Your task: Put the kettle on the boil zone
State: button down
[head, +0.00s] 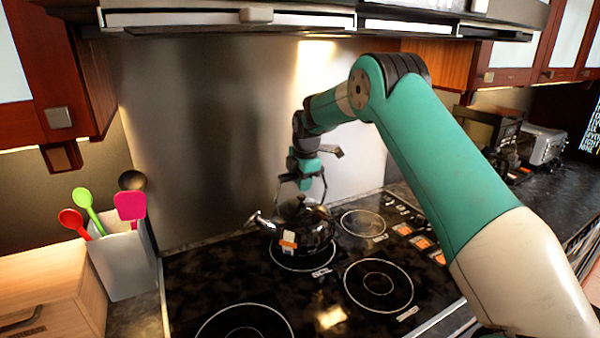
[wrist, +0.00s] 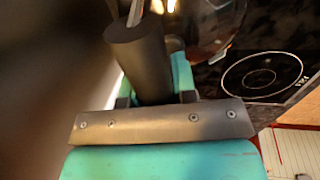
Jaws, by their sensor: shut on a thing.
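The dark, shiny kettle (head: 303,234) with an orange-and-white tag is upright over the back-left ring of the black hob. This ring (head: 301,269) shows around the kettle's base, with a small white label (head: 321,272) beside it that looks like "BOIL". I cannot tell whether the base touches the glass. My gripper (head: 305,181) is above the kettle, shut on its handle. In the wrist view, the thick dark handle (wrist: 142,52) sits between the fingers of my gripper (wrist: 157,98), and part of the kettle's glossy body (wrist: 205,22) shows behind.
Other rings lie at front left (head: 244,325), front right (head: 378,285) and back right (head: 363,223), all bare. A utensil holder (head: 123,262) stands left of the hob. A range hood (head: 225,20) hangs above, and a steel backsplash (head: 215,130) is close behind the kettle.

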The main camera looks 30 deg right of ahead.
aim_at(302, 194)
jog(key=shift+f+p, duration=0.7)
jog(key=shift+f, duration=1)
jog(key=c, duration=0.9)
grip_release()
jog(key=shift+f, duration=0.2)
jog(key=r+b, duration=0.1)
jog(key=r, duration=0.3)
jog(key=s+r+b, duration=0.1)
jog(key=r, duration=0.3)
jog(key=s+r+b, duration=0.1)
jog(key=r+b, duration=0.1)
jog(key=r, duration=0.2)
jog(key=shift+s, duration=0.2)
